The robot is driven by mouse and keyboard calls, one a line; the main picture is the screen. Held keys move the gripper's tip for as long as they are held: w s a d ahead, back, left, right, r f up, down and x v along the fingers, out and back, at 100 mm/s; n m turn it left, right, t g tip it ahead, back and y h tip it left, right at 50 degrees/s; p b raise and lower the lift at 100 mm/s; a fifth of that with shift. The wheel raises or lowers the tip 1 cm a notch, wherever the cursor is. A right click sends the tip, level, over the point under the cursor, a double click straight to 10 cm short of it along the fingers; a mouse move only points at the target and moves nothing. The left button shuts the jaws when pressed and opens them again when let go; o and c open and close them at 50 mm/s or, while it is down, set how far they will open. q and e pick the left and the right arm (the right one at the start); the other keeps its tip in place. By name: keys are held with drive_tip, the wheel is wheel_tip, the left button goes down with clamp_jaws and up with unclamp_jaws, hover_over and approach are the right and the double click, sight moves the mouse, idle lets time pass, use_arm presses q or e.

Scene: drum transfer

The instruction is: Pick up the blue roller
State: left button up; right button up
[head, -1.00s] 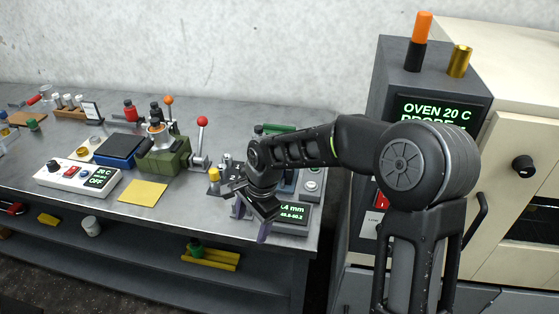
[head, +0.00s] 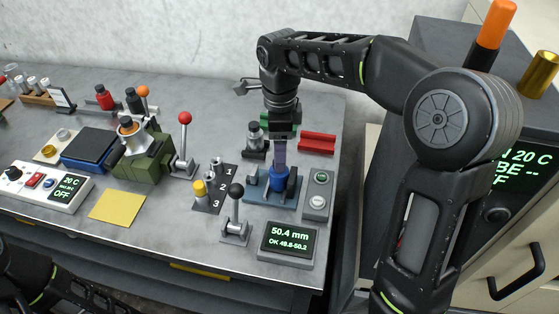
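The blue roller (head: 279,179) appears as a short blue cylinder in the blue-grey gauge fixture (head: 258,197), near the right end of the bench. My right gripper (head: 280,163) points down directly over it, with the fingertips at the roller's top. The fingers overlap in this view, so I cannot tell whether they are open or shut, or whether they touch the roller. My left arm shows only in the bottom left corner; its gripper is out of view.
A readout (head: 289,244) shows 50.4 mm. A black-knobbed lever (head: 236,212) and a two-button box (head: 318,194) flank the fixture. A numbered rack (head: 214,187), red-knobbed lever (head: 185,145) and red tray (head: 317,142) are nearby. Bare bench lies around the yellow mat (head: 117,207).

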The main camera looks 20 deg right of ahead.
sight(279, 175)
drive_tip(key=shift+s+r, duration=0.1)
drive_tip(key=shift+f, duration=1.4)
wheel_tip(279, 175, down, 4)
drive_tip(key=shift+a+f+p, duration=0.1)
drive_tip(key=shift+a+p, duration=0.05)
drive_tip(key=shift+p, duration=0.8)
drive_tip(key=shift+f, duration=0.5)
drive_tip(key=shift+c, duration=0.2)
